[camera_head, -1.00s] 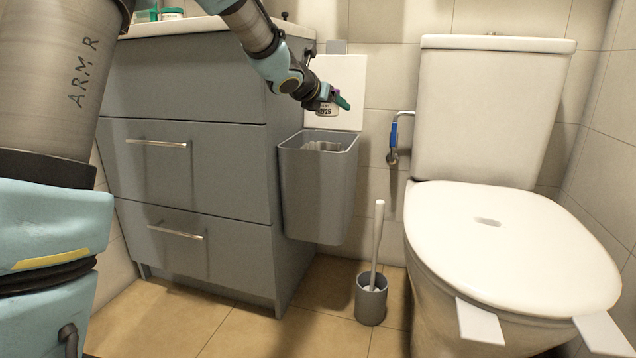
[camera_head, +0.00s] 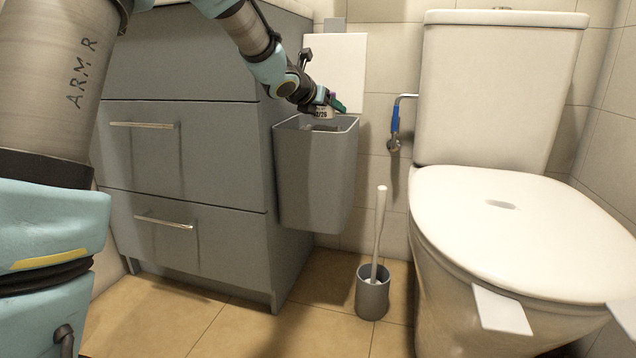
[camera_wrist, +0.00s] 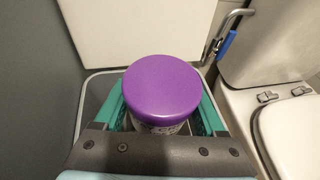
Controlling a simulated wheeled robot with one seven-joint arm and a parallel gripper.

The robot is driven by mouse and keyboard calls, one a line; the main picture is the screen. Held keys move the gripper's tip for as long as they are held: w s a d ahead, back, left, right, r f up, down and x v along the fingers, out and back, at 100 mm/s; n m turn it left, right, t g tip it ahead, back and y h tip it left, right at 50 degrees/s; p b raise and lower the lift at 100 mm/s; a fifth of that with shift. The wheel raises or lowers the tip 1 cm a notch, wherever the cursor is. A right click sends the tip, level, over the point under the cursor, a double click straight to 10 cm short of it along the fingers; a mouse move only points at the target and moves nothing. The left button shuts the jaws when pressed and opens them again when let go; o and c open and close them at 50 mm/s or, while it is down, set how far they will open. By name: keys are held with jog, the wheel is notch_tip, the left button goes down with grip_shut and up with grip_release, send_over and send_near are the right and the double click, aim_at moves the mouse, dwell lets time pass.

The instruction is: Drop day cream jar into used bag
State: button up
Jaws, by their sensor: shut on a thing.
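The day cream jar (camera_wrist: 160,92) has a purple lid and a pale printed body. In the wrist view it sits between the green fingers of my gripper (camera_wrist: 162,112), which is shut on it. In the head view my gripper (camera_head: 326,108) holds the jar (camera_head: 323,113) just above the mouth of a grey bin (camera_head: 314,175) on the cabinet's side. I take this bin to be the used bag's place; a pale liner shows faintly inside its rim. The bin's inside is mostly hidden behind the jar and gripper.
A grey cabinet (camera_head: 188,143) with drawers stands left of the bin. A white toilet (camera_head: 510,230) stands at the right, with a blue-handled valve (camera_head: 394,122) on the wall. A toilet brush in its holder (camera_head: 372,292) stands on the floor below.

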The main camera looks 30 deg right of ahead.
jog(key=o, duration=1.4)
jog(key=p+v, duration=0.2)
jog(key=v, duration=0.9)
jog(key=shift+p, duration=0.35)
jog(key=shift+s+d, duration=0.1)
